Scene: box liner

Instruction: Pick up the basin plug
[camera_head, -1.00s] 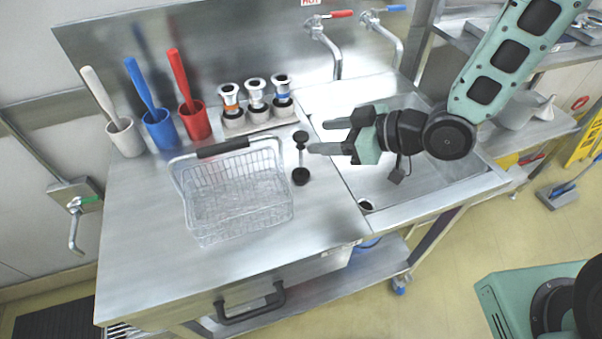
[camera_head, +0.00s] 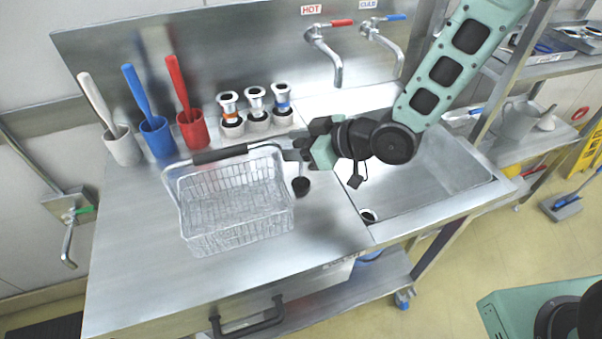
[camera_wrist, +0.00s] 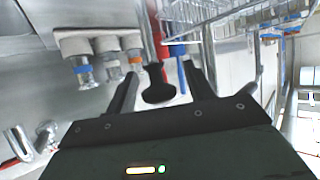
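A black, dumbbell-shaped piece that looks like the basin plug stands on the steel worktop between the wire basket and the sink. In the head view its lower black end (camera_head: 301,187) shows just below my gripper (camera_head: 297,153), and its upper part is hidden behind the gripper. In the wrist view a dark rounded end of the plug (camera_wrist: 158,92) lies between the two spread fingers of my gripper (camera_wrist: 162,82). I see space on both sides of it, and no clear contact.
The wire basket (camera_head: 238,208) stands close left of the gripper. Behind are a holder with several banded fittings (camera_head: 257,122) and white, blue and red brush pots (camera_head: 193,130). The sink (camera_head: 445,165) is at right, with hot and cold taps (camera_head: 328,50) above.

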